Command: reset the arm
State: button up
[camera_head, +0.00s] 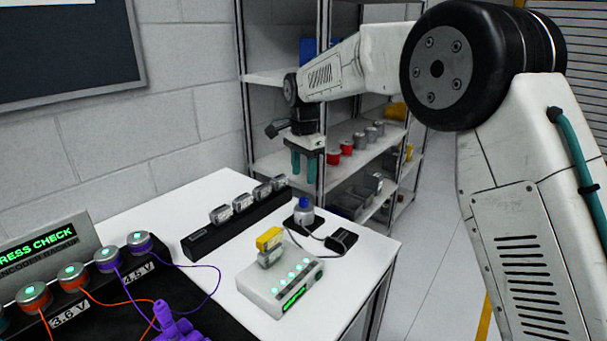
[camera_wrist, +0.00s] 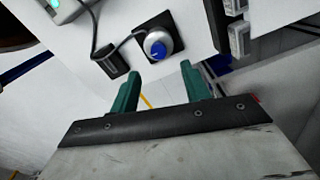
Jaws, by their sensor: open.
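My gripper (camera_head: 303,164) hangs at the end of my white arm, above and behind the far edge of the white table, in front of the shelf rack. Its two green fingers are apart and empty, pointing down. In the wrist view my gripper (camera_wrist: 160,88) also shows open, with nothing between the fingers. A blue-topped knob on a dark base (camera_head: 304,212) stands on the table below it; the knob also shows in the wrist view (camera_wrist: 157,47), just beyond the fingertips.
A white box with green lights (camera_head: 280,291) carries a yellow-topped module (camera_head: 269,239). A black rail (camera_head: 205,241) holds several grey modules. A black adapter (camera_head: 341,241) lies near the right edge. A dark panel with wired servos (camera_head: 110,300) is at front left. Shelves (camera_head: 280,165) stand behind.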

jog(key=shift+n, duration=0.4)
jog(key=s+f+n, duration=0.1)
jog(key=s+d+f+n, duration=0.1)
jog(key=shift+f+g, duration=0.3)
jog(key=s+d+r+n, duration=0.2)
jog(key=s+d, duration=0.6)
jog(key=s, duration=0.6)
jog(key=s+d+r+n+t, duration=0.1)
jog(key=s+d+r+n, duration=0.1)
jog(key=s+d, duration=0.7)
jog(key=s+d+r+n+t, duration=0.1)
jog(key=s+d, duration=0.8)
jog(key=s, duration=1.1)
jog(key=r+n, duration=0.1)
jog(key=n, duration=0.1)
jog(key=shift+s+r+n, duration=0.2)
jog(key=shift+r+n, duration=0.1)
